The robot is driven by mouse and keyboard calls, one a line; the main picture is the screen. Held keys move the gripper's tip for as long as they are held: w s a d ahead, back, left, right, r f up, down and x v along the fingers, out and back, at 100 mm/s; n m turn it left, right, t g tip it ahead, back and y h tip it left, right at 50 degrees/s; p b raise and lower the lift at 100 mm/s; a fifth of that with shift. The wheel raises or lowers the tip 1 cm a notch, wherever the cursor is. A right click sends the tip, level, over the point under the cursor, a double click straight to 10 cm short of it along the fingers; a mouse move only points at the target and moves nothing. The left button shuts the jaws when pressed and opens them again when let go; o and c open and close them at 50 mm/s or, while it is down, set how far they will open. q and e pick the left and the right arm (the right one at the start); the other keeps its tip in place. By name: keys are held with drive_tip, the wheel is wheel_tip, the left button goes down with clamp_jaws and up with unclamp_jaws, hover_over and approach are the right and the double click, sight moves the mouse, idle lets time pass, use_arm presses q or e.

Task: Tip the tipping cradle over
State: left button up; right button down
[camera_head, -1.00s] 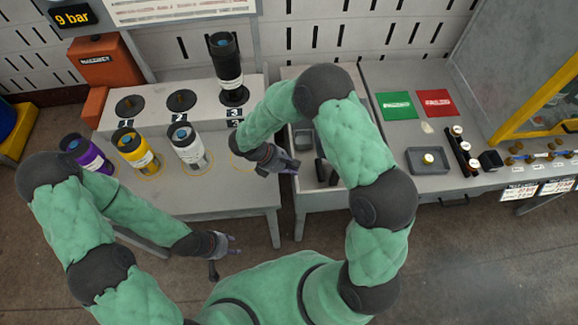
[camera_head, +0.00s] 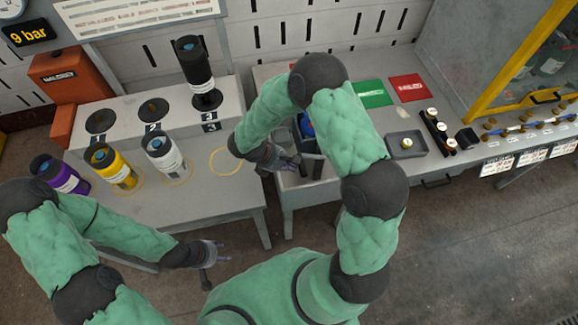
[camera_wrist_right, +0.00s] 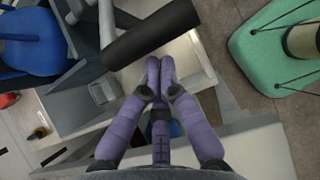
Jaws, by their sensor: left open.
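The tipping cradle, as far as I can tell, is the dark grey frame (camera_head: 312,165) in the tray area between the benches, partly hidden by my right arm. A blue part (camera_head: 307,125) shows behind it. In the right wrist view a black bar (camera_wrist_right: 150,35) crosses just beyond my right gripper (camera_wrist_right: 160,70), with a grey frame and a blue rounded body (camera_wrist_right: 30,45) to the left. The right gripper's fingertips are together, with nothing seen between them. In the head view it (camera_head: 292,163) is beside the frame. My left gripper (camera_head: 220,250) is open and empty, in front of the left bench.
A black cylinder (camera_head: 196,72) stands on position 3 of the raised block. Right of the frame are green and red pads and a small tray (camera_head: 406,146).

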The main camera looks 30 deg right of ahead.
drive_tip(key=shift+r, duration=0.15)
drive_tip(key=shift+d+r+y+p, duration=0.1)
drive_tip(key=shift+r+y+p, duration=0.1)
drive_tip(key=shift+y+p, duration=0.15)
